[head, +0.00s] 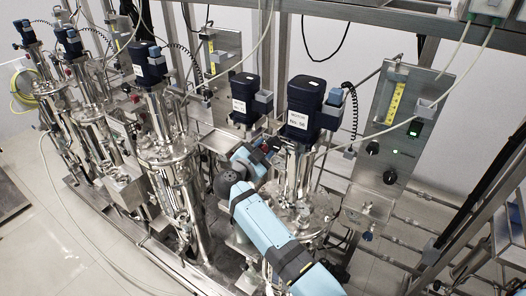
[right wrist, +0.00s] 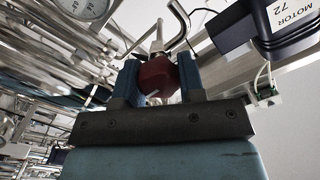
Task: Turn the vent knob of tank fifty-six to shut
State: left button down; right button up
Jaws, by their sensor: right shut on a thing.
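A dark red knob (right wrist: 158,78) sits between the two blue fingers of my right gripper (right wrist: 157,82) in the right wrist view. The fingers are shut on it from both sides. A metal stem rises behind the knob. In the head view my right gripper (head: 267,150) is among the steel tanks, beside the steel tank (head: 298,172) with a dark motor (head: 305,100) on top. In the right wrist view a nearby motor label (right wrist: 288,14) reads MOTOR 72. The knob's pointer or marking cannot be made out.
More motor-topped steel tanks (head: 168,165) stand to the left. A panel (head: 398,125) with a yellow scale and black knobs stands at the right. Pipes and cables crowd round my gripper, and a round gauge (right wrist: 84,6) is near it. Pale floor (head: 65,240) is free at lower left.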

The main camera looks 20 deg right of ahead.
jog(key=shift+f+m, duration=0.1)
jog(key=shift+m, duration=0.7)
jog(key=o, duration=0.9)
